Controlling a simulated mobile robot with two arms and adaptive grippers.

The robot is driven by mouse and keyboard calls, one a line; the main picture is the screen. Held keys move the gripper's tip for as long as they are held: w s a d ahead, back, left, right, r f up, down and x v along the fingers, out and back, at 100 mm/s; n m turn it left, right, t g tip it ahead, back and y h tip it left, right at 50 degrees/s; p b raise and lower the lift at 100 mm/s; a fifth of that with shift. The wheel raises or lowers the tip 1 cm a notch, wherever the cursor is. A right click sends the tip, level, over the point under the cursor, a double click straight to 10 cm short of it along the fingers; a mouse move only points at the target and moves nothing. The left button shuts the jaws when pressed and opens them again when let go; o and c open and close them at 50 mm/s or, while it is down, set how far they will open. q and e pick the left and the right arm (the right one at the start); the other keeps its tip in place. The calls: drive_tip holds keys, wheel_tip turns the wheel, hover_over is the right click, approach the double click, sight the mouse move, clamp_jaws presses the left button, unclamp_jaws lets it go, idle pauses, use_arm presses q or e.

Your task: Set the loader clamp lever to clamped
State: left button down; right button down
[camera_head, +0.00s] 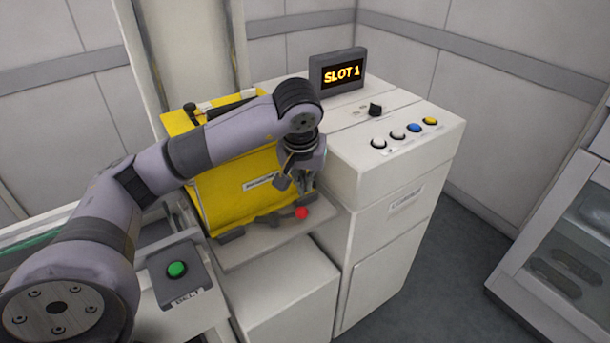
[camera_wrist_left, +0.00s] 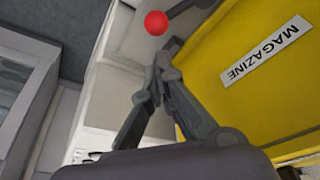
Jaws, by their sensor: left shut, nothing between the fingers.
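The clamp lever's red ball knob (camera_head: 301,213) shows at the front right of the loader shelf (camera_head: 245,249), below the yellow magazine (camera_head: 222,205). It also shows in the left wrist view as a red ball (camera_wrist_left: 156,23) past the fingertips. Its dark arm is partly visible beside it. My left gripper (camera_head: 305,186) is above the knob, pointing down. In the left wrist view its fingers (camera_wrist_left: 163,75) are shut and empty, apart from the knob, with the magazine right beside them. The right gripper is not in view.
A white cabinet (camera_head: 380,250) with a SLOT 1 display (camera_head: 337,71), a black knob (camera_head: 375,109) and several coloured buttons stands right of the magazine. A green button box (camera_head: 177,269) is at the front left. A glass-fronted cabinet (camera_head: 560,240) stands far right, across open floor.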

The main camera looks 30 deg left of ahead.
sight(281, 218)
use_arm(q)
drive_tip(key=x, duration=0.5)
drive_tip(key=shift+w+f, duration=0.15)
drive_tip(key=shift+f, duration=0.2)
